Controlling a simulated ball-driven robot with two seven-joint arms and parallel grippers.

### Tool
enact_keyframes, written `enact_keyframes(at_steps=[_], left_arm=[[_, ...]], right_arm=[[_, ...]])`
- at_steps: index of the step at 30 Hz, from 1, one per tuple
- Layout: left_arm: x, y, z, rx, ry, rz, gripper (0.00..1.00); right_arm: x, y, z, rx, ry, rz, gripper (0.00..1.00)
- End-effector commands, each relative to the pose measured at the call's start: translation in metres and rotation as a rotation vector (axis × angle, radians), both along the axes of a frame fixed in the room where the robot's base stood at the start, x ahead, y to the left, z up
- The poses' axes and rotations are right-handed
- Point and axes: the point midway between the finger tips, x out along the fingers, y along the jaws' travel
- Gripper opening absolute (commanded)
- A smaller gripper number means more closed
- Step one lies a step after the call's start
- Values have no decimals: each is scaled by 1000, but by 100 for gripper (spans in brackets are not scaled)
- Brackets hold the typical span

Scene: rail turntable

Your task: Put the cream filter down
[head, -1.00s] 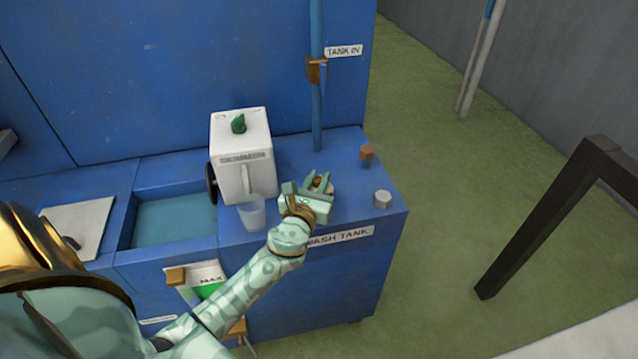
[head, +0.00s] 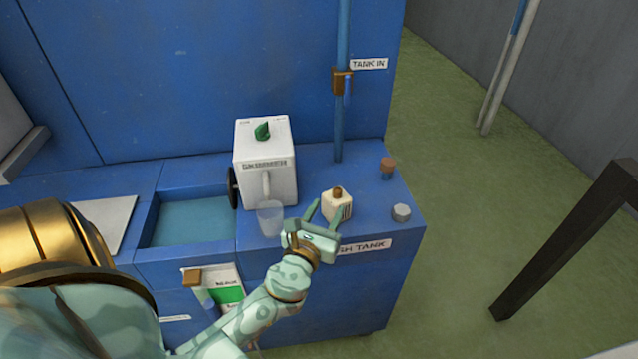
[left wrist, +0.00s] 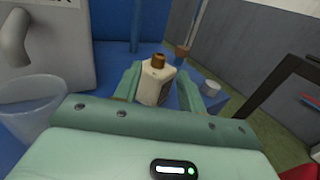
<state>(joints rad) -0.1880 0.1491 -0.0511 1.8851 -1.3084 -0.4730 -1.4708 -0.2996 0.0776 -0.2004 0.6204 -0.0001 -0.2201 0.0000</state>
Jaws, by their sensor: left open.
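The cream filter (head: 337,206) is a small cream block with a brown knob on top and dark stripes on one side. It stands upright on the blue wash tank top (head: 375,215), right of the white machine. My left gripper (head: 328,213) is open, just in front of the filter. In the left wrist view the filter (left wrist: 155,83) stands just beyond and between the spread fingers (left wrist: 158,85), with its lower part partly hidden by the gripper body. My right gripper is not in view.
The white machine (head: 265,165) with a green knob and a clear cup (head: 270,218) stand close on the left. A brown-topped plug (head: 387,168) and a grey cap (head: 401,213) stand on the right. A blue pipe (head: 342,110) rises behind. An open basin (head: 192,220) lies further left.

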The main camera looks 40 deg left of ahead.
Motion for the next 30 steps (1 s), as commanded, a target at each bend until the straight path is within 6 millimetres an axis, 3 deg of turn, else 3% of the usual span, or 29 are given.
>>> enact_keyframes(at_steps=[3,7,17,20,23,25,26,27,29,30], left_arm=[[-23,-7,-1,-1,2,0,41],[-38,-12,-1,0,1,0,41],[-44,-15,-1,-16,-1,-1,41],[-43,-22,-15,-196,-4,-16,41],[-44,-40,-46,-639,-7,-24,41],[-48,-61,-83,-1076,5,12,41],[-54,-71,-106,-1283,23,57,41],[-67,-82,-148,-1524,64,158,41],[-96,-88,-208,-1709,129,323,41],[-120,-89,-246,-1785,168,440,41]], right_arm=[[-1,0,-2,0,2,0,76],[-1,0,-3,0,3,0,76],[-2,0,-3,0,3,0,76],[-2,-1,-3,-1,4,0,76],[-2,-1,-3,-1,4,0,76],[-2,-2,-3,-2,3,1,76],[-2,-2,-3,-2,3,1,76],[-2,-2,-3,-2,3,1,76],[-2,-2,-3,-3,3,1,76],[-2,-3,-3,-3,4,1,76]])
